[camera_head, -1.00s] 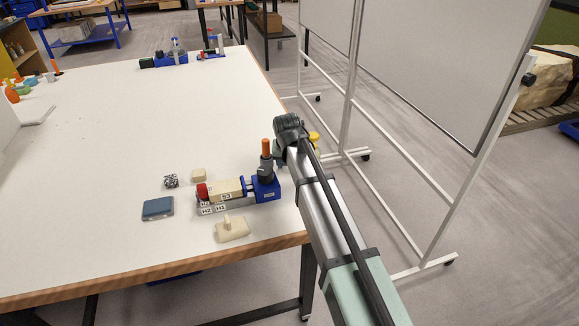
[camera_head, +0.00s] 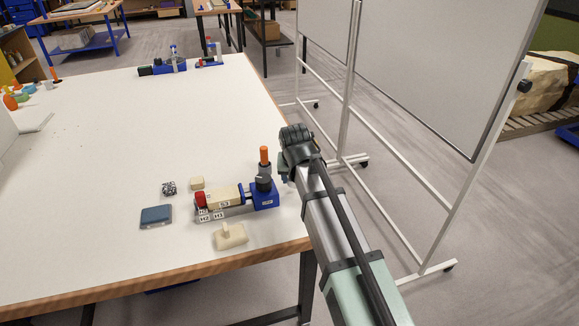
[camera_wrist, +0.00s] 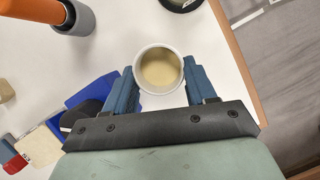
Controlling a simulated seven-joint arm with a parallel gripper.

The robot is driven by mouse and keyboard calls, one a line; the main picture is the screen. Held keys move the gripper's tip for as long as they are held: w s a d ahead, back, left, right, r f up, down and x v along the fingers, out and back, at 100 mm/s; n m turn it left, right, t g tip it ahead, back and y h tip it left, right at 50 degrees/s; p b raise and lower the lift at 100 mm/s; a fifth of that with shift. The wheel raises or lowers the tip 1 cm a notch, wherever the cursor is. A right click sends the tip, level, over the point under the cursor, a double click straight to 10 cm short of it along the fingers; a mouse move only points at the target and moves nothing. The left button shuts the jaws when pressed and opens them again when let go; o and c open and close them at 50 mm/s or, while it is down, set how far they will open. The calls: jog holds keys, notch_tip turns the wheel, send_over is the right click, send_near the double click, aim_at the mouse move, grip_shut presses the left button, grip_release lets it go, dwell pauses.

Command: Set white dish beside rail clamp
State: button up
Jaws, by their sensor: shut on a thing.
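The white dish (camera_wrist: 158,78) is a small round cup with pale beige contents. My gripper (camera_wrist: 160,70) has its blue fingers shut on opposite sides of it. In the head view my wrist hides the dish. The rail clamp (camera_head: 264,196), with blue end blocks, a pale block and a red knob, lies on the bench to the left of my wrist. In the wrist view its blue end (camera_wrist: 92,92) is left of the dish, with a gap between them. I cannot tell the dish's height over the bench.
An orange-topped grey cylinder (camera_head: 264,165) stands up at the clamp's right end. A cream block with a stub (camera_head: 230,236), a blue-topped box (camera_head: 156,216) and a speckled cube (camera_head: 169,188) lie nearby. A dark round thing (camera_wrist: 180,4) is beyond the dish. The bench centre is clear.

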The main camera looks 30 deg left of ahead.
jog(key=s+d, duration=0.6)
jog(key=shift+s+d, duration=0.2)
jog(key=shift+s, duration=0.05)
jog(key=w+a+r+m, duration=0.1)
jog(key=w+a+r, duration=0.2)
jog(key=a, duration=0.6)
jog(key=w+a+r, duration=0.2)
jog(key=a+r, duration=0.2)
jog(key=a, duration=0.4)
jog(key=s+a+f, duration=0.1)
jog(key=s+a, duration=0.3)
jog(key=a, duration=0.7)
jog(key=shift+n, duration=0.3)
jog(key=shift+d+f, duration=0.2)
jog(key=shift+f, duration=4.45)
jog(key=shift+f, duration=0.1)
jog(key=o, duration=1)
jog(key=shift+o, duration=0.2)
